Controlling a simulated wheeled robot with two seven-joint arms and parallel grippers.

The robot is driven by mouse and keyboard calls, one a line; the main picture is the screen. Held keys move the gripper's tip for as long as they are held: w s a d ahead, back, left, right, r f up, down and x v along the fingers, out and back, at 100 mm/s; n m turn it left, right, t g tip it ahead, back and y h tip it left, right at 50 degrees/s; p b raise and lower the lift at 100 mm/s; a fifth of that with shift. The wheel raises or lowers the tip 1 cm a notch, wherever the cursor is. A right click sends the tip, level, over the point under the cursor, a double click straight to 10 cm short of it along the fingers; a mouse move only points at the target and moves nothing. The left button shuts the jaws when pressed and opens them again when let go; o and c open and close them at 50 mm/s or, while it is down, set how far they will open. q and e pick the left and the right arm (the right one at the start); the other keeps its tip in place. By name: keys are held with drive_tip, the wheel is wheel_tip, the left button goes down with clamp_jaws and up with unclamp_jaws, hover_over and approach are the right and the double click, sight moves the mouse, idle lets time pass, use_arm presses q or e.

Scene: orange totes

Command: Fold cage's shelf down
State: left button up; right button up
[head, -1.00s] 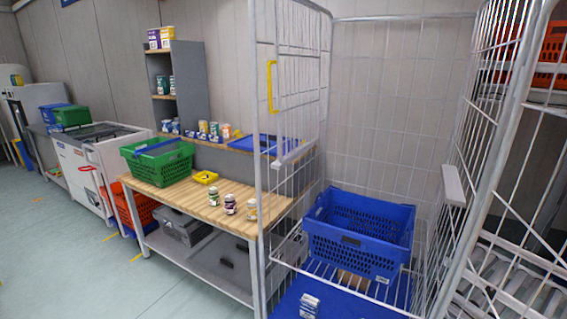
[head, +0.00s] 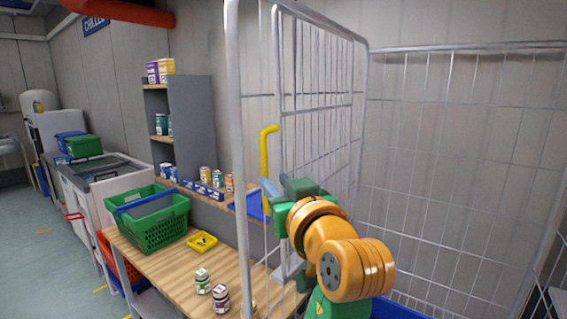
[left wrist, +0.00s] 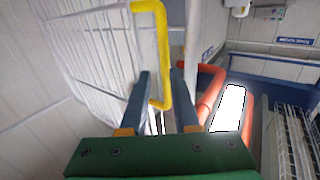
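The roll cage (head: 237,130) stands before me with its tall white wire sides. The shelf (head: 322,100) appears as a white wire panel folded upright along the cage's left side. Its yellow handle (head: 264,150) hangs upright on the panel's near edge. My left gripper (head: 270,190) is at the handle's lower part. In the left wrist view the fingers (left wrist: 160,72) are apart, with the yellow handle (left wrist: 163,50) showing between them. Whether they touch it cannot be told. My right gripper is in no view.
A blue crate (head: 405,309) sits low in the cage, mostly hidden. Left of the cage is a wooden workbench (head: 165,262) with a green basket (head: 150,215), a yellow tray (head: 202,242) and jars. The cage's upper middle is free.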

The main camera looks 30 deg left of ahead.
sight(263, 173)
use_arm(q)
drive_tip(key=a+p, duration=0.1)
drive_tip(key=w+a+p, duration=0.1)
drive_tip(key=a, duration=0.1)
drive_tip(key=w+a, duration=0.1)
drive_tip(key=shift+a+r+p, duration=0.15)
drive_tip(key=shift+r+p, duration=0.2)
drive_tip(key=shift+p, duration=0.05)
drive_tip(key=shift+w+a+f, duration=0.15)
drive_tip(key=shift+w, duration=0.05)
drive_tip(key=shift+w+f, duration=0.15)
drive_tip(key=shift+w, duration=0.1)
drive_tip(key=shift+c, duration=0.2)
drive_tip(key=shift+s, duration=0.1)
clamp_jaws()
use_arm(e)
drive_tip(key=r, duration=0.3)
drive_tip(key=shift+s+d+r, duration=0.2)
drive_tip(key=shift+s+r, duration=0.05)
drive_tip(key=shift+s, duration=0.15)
